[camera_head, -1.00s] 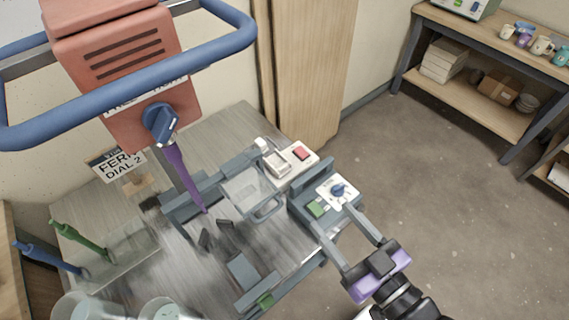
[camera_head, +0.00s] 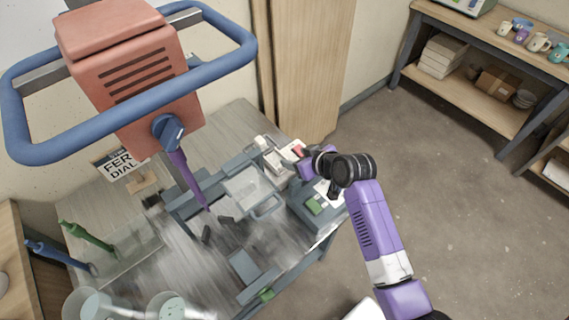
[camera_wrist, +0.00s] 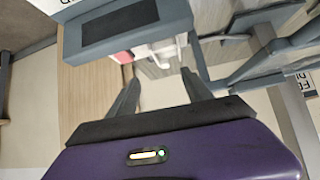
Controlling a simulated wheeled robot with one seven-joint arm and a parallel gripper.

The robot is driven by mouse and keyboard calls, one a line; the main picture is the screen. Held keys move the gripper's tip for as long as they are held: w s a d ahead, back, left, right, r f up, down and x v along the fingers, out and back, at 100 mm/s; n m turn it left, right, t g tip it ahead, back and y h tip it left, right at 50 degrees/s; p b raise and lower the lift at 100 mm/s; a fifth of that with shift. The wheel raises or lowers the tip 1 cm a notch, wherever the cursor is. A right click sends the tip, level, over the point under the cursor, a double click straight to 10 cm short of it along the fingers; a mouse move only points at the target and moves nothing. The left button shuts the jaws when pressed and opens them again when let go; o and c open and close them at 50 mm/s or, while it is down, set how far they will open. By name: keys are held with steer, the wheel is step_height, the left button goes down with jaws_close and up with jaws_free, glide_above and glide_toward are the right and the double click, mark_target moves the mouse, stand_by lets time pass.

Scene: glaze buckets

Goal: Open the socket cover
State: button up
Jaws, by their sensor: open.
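A pale socket unit with a raised light cover (camera_head: 271,157) sits at the back right of the bench in the head view. A red switch (camera_head: 298,149) is at its right end. My gripper reaches over the unit's right end, its fingers mostly hidden behind my wrist. In the wrist view my gripper (camera_wrist: 160,82) is open, with two grey fingers spread and nothing between them. A red part (camera_wrist: 122,57) and a pale part (camera_wrist: 163,52) show beyond the fingertips, apart from them. I cannot tell whether the cover is fully shut.
A grey box with a green button (camera_head: 315,206) stands in front of the socket unit. A red mixer head (camera_head: 130,75) with a blue ring handle hangs over the bench's left. The floor at right is clear.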

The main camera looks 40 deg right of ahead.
mark_target(284, 170)
steer(key=shift+n+g+y, duration=0.4)
steer(key=shift+w+a+f, duration=0.25)
steer(key=shift+w+f, duration=0.45)
steer(key=shift+f, duration=0.5)
steer(key=shift+w+a+f, duration=0.25)
steer(key=shift+w+f, duration=0.45)
steer(key=shift+f, duration=0.55)
steer(key=shift+w+a+f, duration=0.25)
steer(key=shift+w+f, duration=0.45)
steer(key=shift+f, duration=0.5)
jaws_close()
